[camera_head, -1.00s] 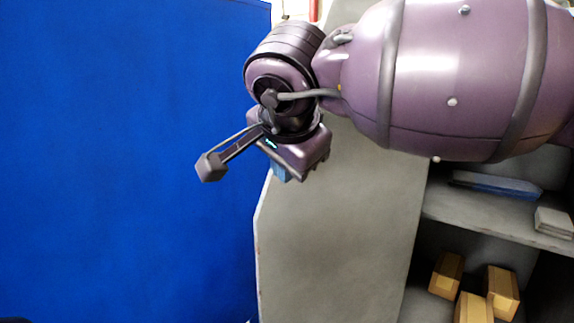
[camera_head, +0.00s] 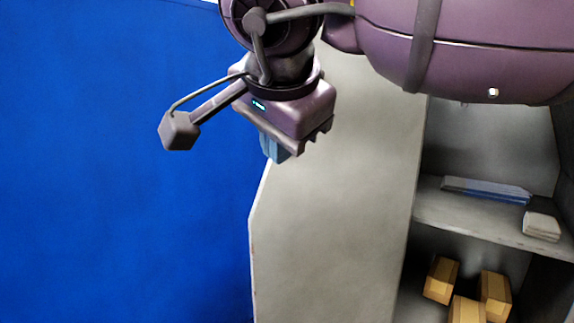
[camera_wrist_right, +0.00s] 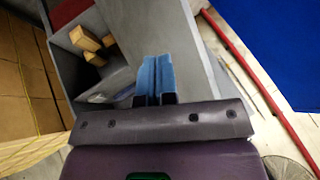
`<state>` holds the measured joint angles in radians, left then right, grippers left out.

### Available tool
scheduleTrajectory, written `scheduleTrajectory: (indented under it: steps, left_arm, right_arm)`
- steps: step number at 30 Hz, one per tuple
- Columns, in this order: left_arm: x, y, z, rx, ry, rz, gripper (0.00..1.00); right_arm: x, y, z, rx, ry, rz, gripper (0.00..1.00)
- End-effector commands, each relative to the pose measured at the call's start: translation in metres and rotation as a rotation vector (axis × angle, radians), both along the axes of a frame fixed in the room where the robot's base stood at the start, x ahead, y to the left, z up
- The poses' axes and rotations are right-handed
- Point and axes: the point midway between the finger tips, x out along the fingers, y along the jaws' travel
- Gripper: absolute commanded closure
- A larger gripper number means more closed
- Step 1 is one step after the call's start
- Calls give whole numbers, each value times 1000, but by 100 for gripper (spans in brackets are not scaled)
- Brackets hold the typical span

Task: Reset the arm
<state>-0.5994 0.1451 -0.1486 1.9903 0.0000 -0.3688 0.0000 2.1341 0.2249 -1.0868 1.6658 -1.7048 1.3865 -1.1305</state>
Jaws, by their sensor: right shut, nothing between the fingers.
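My right gripper (camera_head: 277,148) hangs down in the upper middle of the head view, in front of the grey side panel of a shelf unit (camera_head: 330,200). Its blue fingers point downward and partly hide behind the gripper body. In the right wrist view the two blue fingers (camera_wrist_right: 156,78) lie side by side, shut, with nothing between them. My left gripper is in neither view.
A blue wall (camera_head: 110,220) fills the left side. The shelf unit opens at the right, with a flat blue-and-grey item (camera_head: 487,190), a pale stack (camera_head: 541,226) and several cardboard boxes (camera_head: 441,280). A red pipe (camera_wrist_right: 265,90) runs along the floor.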

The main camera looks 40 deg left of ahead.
Motion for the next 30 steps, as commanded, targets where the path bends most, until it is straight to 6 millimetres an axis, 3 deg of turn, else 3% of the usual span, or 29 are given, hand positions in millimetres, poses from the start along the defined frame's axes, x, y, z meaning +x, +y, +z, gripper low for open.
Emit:
scheduleTrajectory:
  steps: [7, 20, 25, 30]
  left_arm:
    - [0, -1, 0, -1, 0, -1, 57]
    - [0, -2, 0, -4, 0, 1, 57]
    - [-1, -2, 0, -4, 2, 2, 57]
    - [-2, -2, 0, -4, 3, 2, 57]
  right_arm:
    - [-12, -6, 18, 0, 0, 0, 100]
    - [-17, -1, 21, 65, 50, -36, 100]
    - [-55, 19, 21, 227, 322, -49, 100]
    - [-111, 31, 42, 358, 653, -41, 100]
